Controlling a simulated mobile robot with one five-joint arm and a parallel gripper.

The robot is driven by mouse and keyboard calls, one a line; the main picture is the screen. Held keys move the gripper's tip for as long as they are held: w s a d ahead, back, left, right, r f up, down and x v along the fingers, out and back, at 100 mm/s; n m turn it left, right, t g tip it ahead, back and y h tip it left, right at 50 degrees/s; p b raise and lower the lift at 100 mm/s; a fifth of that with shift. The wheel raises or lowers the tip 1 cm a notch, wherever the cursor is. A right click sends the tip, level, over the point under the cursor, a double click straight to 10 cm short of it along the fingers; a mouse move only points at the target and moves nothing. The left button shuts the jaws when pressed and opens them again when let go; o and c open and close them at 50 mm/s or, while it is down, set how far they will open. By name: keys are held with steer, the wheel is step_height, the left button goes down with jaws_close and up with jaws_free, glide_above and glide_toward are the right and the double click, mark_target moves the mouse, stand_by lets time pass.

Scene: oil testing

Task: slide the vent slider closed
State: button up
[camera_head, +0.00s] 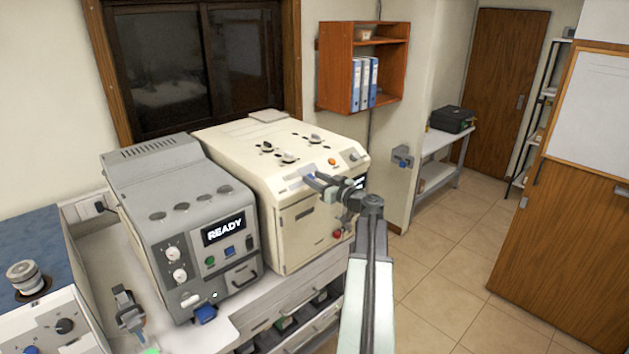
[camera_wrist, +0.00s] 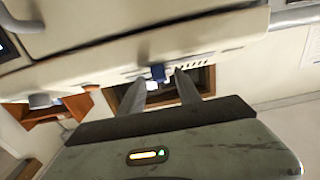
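The vent slider shows as a small dark blue knob (camera_wrist: 158,73) in the wrist view, on the edge of the cream machine (camera_head: 313,238). A row of dark vent slots (camera_wrist: 208,61) runs along the same edge to its right, with a few more slots to its left. My gripper (camera_wrist: 161,78) is open, with one fingertip on each side of the knob. Gaps show between knob and fingers; I cannot tell whether the tips reach as deep as the knob. In the head view my gripper (camera_head: 316,182) is at the machine's upper front edge, where it partly hides the slider area.
A grey machine (camera_head: 180,230) reading READY stands left of the cream one on the bench. A blue-topped machine (camera_head: 30,245) is at far left. An orange wall shelf (camera_head: 334,63) with blue binders hangs behind. Open tiled floor (camera_head: 430,265) lies to the right.

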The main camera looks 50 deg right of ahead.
jaws_close()
stand_by(1.4)
